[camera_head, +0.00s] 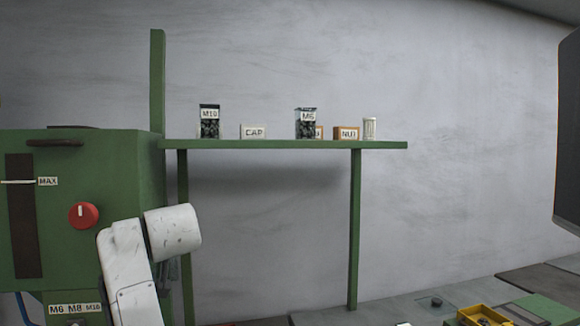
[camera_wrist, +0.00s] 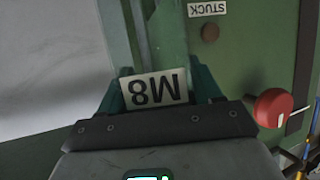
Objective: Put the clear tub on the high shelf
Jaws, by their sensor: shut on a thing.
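My gripper (camera_wrist: 158,78) shows in the wrist view, with a teal finger on each side of a thing with a white M8 label. This is the clear tub (camera_wrist: 154,90), and the fingers are shut on it. The label reads upside down there; the tub's contents cannot be made out. In the head view, my white arm stands at the lower left and the tub cannot be made out. The high shelf (camera_head: 280,145) is a green board on green posts against the wall, above and to the right of my arm.
On the shelf stand an M10 tub (camera_head: 209,121), a CAP box (camera_head: 253,132), an M6 tub (camera_head: 306,123), a NUT box (camera_head: 347,133) and a white can (camera_head: 370,128). Bare board shows between them and at the right end. A green machine (camera_head: 110,200) with a red knob (camera_head: 83,215) stands left.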

